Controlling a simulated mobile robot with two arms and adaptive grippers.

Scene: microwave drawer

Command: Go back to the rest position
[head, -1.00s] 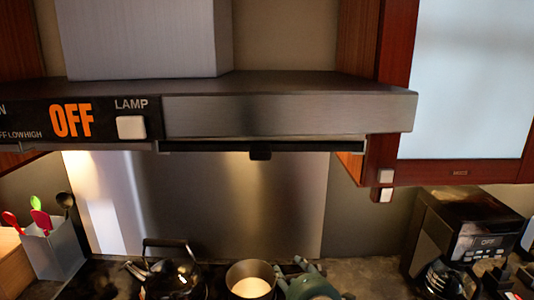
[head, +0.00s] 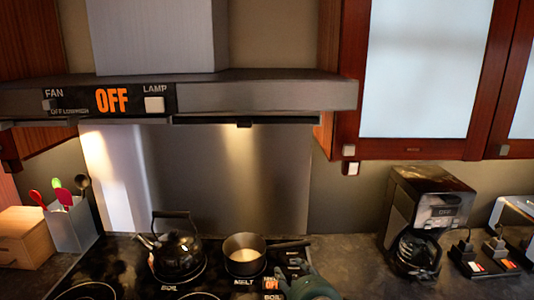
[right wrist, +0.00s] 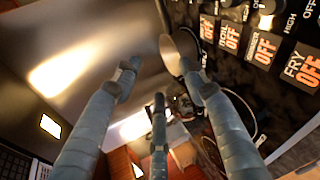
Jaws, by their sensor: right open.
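My right gripper (head: 300,270) shows at the bottom of the head view, in front of the stove, just right of and below the saucepan (head: 246,262). In the right wrist view its fingers (right wrist: 160,95) are spread open with nothing between them. A pan-like round shape (right wrist: 180,50) appears beyond the fingertips there, and I cannot tell whether they touch it. My left gripper is not in view.
A black kettle (head: 178,254) and the saucepan stand on the black stove (head: 125,275). A range hood (head: 260,96) hangs above. A coffee maker (head: 425,215) stands right, a utensil holder (head: 72,228) left. Counter between stove and coffee maker (head: 350,262) is clear.

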